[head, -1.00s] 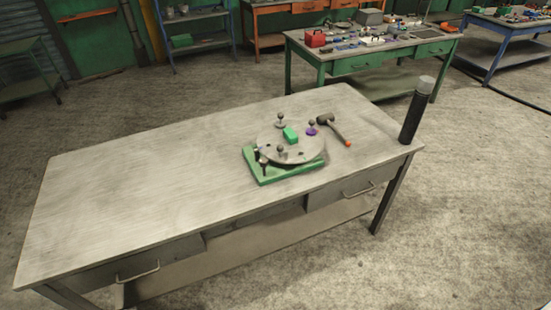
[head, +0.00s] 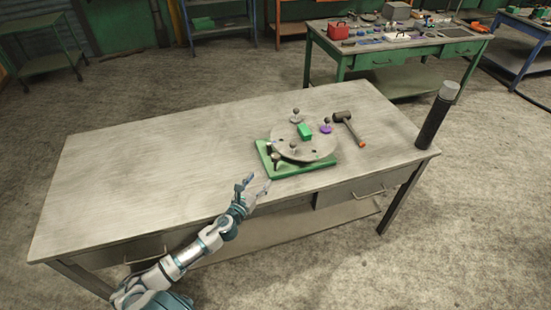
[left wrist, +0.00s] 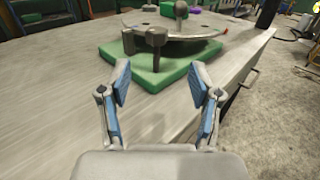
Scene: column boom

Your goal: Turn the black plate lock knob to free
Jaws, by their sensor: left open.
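A round grey plate (head: 318,146) sits on a green base (head: 312,168) near the table's front edge. A dark upright knob (left wrist: 157,40) stands at the plate's near edge in the left wrist view. My left gripper (head: 256,184) is open and empty, near the base's front left corner. In the left wrist view its fingers (left wrist: 158,82) are spread apart, short of the knob and not touching it. My right gripper is not in view.
The plate carries a green block (head: 304,131), a purple knob (head: 326,129) and grey ball-topped knobs. A hammer (head: 349,128) lies right of it. A dark cylinder (head: 437,118) stands at the table's right corner. The left part of the table (head: 150,170) is clear.

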